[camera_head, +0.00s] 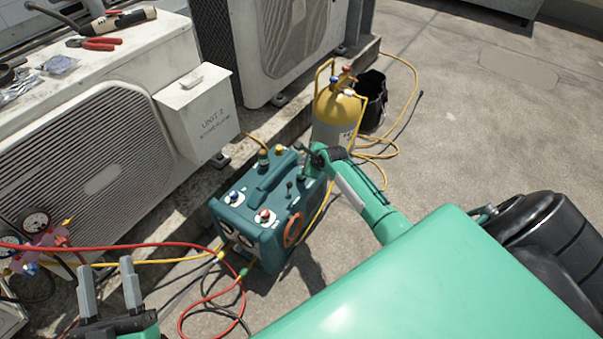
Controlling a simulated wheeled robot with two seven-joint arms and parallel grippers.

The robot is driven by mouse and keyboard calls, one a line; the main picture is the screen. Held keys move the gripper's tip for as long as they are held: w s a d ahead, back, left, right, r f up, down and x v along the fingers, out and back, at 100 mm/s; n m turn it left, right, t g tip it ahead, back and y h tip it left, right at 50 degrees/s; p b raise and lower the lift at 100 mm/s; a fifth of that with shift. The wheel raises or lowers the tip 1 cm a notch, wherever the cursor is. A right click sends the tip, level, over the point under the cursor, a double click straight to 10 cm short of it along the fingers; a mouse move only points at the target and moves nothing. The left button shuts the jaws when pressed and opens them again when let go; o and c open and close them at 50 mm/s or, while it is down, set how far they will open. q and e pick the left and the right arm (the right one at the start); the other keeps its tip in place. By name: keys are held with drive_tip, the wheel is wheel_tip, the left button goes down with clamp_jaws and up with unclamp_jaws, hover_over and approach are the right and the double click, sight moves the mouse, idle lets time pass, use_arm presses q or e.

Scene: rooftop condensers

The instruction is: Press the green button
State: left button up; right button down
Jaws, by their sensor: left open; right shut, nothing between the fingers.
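A teal service machine (250,240) with a carry handle stands on the roof floor in the middle. Its top bears knobs and fittings, among them a red knob (264,216) and a blue one (233,197). A small green spot, seemingly the green button (301,178), shows near the right edge of the top. My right gripper (305,149) is at the end of my green arm, by the machine's far right corner, small and partly hidden, with its fingers shut. I cannot tell if it touches anything. My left gripper (108,291) is open and empty at the lower left.
A yellow-topped gas cylinder (338,108) and a black bucket (371,98) stand behind the machine. Condenser units (95,150) line the left. Red (150,246) and yellow hoses and gauges (36,223) lie near my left gripper. The floor at the upper right is clear.

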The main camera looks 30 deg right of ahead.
drive_tip(key=shift+r+p, duration=0.6)
drive_tip(key=shift+p, duration=0.05)
use_arm(q)
wheel_tip(320, 180, down, 7)
drive_tip(key=d+g, duration=0.2)
drive_tip(key=g, duration=0.2)
drive_tip(key=shift+s, duration=0.35)
